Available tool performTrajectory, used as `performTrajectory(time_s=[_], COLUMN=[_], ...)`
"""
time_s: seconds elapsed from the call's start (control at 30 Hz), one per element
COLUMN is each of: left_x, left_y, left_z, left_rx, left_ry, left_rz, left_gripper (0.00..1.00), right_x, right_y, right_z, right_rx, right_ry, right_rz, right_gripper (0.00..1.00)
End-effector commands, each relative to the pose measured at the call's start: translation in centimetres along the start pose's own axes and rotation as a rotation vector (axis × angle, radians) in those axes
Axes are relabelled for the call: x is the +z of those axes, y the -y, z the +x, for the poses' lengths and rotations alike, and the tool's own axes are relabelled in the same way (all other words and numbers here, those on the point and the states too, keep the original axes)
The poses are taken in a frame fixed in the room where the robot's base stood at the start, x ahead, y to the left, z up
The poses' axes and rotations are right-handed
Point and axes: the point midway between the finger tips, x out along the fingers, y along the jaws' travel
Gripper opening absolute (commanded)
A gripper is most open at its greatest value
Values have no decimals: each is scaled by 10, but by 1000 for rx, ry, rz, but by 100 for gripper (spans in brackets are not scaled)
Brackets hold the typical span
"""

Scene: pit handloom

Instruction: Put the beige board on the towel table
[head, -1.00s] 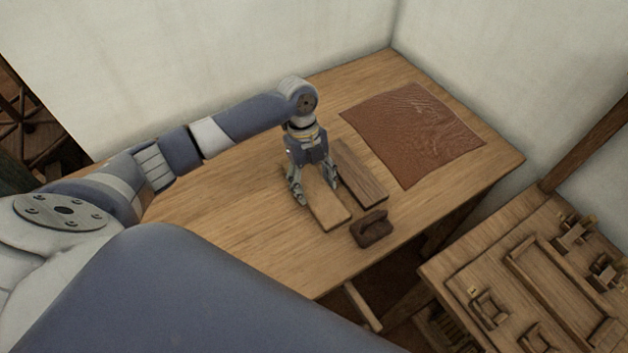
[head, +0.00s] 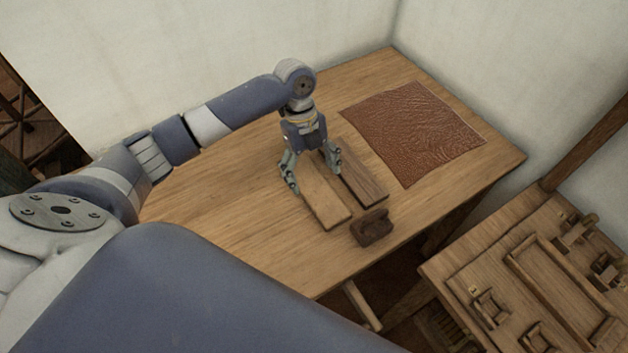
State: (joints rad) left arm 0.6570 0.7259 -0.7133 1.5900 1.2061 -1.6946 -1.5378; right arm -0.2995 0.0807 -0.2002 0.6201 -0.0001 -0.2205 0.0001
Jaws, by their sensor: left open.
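The beige board (head: 329,209) lies flat on the wooden table (head: 215,215), beside a darker brown board (head: 364,181). A reddish-brown towel (head: 415,130) is spread on the same table, farther to the right. My left gripper (head: 314,178) is open over the far end of the beige board, with one finger on each side of it. The gripper hides that end of the board. I cannot tell whether the fingers touch it. My right gripper is not in view.
A small dark brown block (head: 371,228) sits near the table's front edge, close to the board's near end. A wooden loom-like frame (head: 535,275) stands at lower right. White walls border the table's back. The table's left part is clear.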

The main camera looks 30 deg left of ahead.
Motion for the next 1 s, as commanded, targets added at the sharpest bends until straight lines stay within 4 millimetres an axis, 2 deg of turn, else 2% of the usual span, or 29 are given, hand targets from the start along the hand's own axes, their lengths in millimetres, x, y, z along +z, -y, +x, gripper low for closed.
performTrajectory(time_s=[0.2, 0.4, 0.6, 1.0], left_x=[1, 0, 0, 0], left_y=[1, 1, 0, 0], left_z=[-48, -79, -89, -89], left_rx=[-4, -2, 1, 1], left_ry=[3, 1, -1, -1], left_rz=[1, 0, 0, 0], left_gripper=[81, 81, 81, 81], right_x=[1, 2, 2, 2], right_y=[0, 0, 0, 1], right_z=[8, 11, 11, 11], right_rx=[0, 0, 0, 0], right_ry=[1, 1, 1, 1], right_rz=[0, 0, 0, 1], right_gripper=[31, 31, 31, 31])
